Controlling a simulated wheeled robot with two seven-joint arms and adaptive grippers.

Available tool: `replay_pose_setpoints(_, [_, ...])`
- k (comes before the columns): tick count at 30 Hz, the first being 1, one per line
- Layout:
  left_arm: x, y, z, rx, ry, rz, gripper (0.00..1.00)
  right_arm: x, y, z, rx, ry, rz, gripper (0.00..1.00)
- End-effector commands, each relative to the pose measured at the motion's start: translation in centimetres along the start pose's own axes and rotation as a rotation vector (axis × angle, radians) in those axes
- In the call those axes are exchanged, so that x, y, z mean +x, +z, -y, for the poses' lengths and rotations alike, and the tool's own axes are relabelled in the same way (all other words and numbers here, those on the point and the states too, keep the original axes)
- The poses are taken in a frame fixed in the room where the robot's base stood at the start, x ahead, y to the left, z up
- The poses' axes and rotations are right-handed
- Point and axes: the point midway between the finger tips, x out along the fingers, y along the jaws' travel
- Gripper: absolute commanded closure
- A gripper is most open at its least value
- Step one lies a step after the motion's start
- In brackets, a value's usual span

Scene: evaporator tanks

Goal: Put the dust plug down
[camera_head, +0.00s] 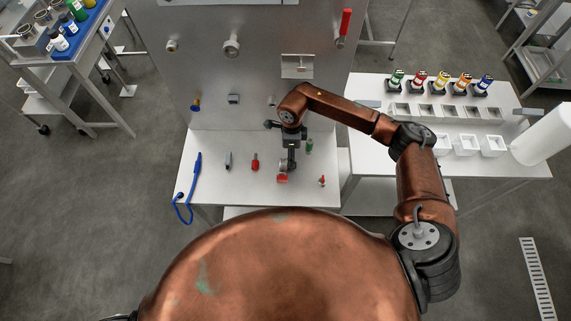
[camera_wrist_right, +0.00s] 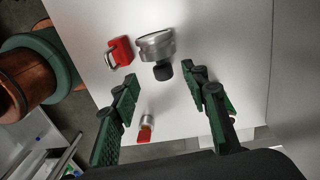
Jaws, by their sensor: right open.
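A round silver cap with a black stub (camera_wrist_right: 156,45), possibly the dust plug, rests on the white bench (camera_head: 215,185). It also shows in the head view (camera_head: 283,167), just below my right gripper (camera_head: 290,158). In the right wrist view the gripper (camera_wrist_right: 163,80) is open. The black stub lies between and just beyond its two green fingertips, with gaps on both sides. Neither finger appears to touch it. A red padlock (camera_wrist_right: 121,51) lies beside the cap. My left gripper is not clearly seen.
On the bench lie a blue cable (camera_head: 196,170), a grey pen-like item (camera_head: 228,160), a red item (camera_head: 255,162), a green item (camera_head: 309,146) and a small red-tipped piece (camera_head: 322,181). A steel panel (camera_head: 205,75) stands behind. A side table (camera_head: 365,140) holds several coloured bottles and white boxes.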

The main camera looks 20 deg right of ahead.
Motion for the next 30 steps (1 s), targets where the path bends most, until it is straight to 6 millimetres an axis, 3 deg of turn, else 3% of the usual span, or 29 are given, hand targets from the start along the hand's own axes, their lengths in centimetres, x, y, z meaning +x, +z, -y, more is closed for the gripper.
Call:
replay_pose_setpoints(12, [-1.7, -0.2, 0.1, -0.001, 0.0, -0.002, 0.6, 5.0, -0.2, 0.2, 0.0, 0.001, 0.004, 0.58])
replay_pose_setpoints(20, [-1.6, -0.2, 0.1, -0.001, 0.0, -0.002, 0.6, 5.2, -0.2, 0.3, -0.001, -0.001, 0.004, 0.58])
replay_pose_setpoints(30, [-1.6, -0.2, 0.1, -0.001, 0.0, -0.002, 0.6, 5.2, -0.2, 0.2, 0.0, -0.001, 0.004, 0.82])
